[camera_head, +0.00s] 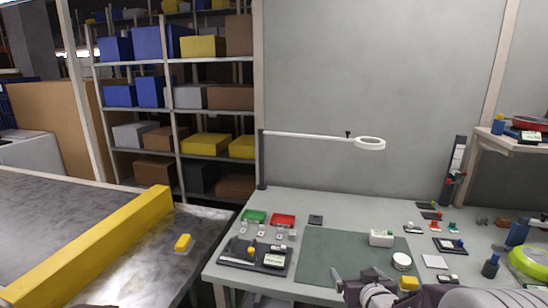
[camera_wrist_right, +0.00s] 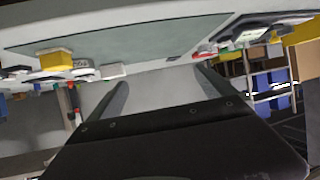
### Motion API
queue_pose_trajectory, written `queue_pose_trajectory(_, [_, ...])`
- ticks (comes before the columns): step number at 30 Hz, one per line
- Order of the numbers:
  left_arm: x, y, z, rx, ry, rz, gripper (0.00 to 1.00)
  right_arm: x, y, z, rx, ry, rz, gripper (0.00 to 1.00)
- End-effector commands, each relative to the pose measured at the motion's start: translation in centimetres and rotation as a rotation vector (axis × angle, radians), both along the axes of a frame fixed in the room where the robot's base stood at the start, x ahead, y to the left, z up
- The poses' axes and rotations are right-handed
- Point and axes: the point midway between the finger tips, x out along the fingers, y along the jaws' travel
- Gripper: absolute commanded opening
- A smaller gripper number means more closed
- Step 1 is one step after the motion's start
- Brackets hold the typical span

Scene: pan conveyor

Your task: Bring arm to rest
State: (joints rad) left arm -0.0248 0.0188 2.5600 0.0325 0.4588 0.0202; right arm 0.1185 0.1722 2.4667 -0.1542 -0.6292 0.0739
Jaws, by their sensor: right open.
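My right gripper (camera_head: 378,290) is at the bottom edge of the head view, in front of the workbench's near edge. In the right wrist view, my right gripper (camera_wrist_right: 163,82) has its two dark fingers spread apart, with nothing between them. The wrist picture looks upside down, with the bench top and its green mat (camera_wrist_right: 130,43) across the upper part. My left gripper does not show in either view.
The workbench (camera_head: 226,271) carries a green mat (camera_head: 330,255), a white box (camera_head: 381,238), a round white item (camera_head: 402,261), red and green bins, and a black tray. A lamp arm (camera_head: 310,137) reaches over it. A yellow-railed conveyor (camera_head: 95,250) stands left.

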Motion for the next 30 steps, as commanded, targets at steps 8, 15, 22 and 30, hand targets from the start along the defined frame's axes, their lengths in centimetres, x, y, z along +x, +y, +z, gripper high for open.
queue_pose_trajectory(8, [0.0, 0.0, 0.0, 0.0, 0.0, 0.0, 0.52, -8.5, 3.8, -6.5, 0.011, 0.438, 0.031, 0.94])
queue_pose_trajectory(15, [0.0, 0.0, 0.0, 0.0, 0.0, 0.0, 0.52, -20.0, 4.0, -11.6, 0.044, 0.922, -0.004, 0.94])
queue_pose_trajectory(22, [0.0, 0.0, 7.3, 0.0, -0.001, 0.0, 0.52, -22.4, 4.1, -4.7, 0.044, 1.026, -0.001, 0.94])
queue_pose_trajectory(30, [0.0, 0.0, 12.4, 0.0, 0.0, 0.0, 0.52, -22.4, 4.1, 0.5, 0.044, 1.025, -0.002, 0.94])
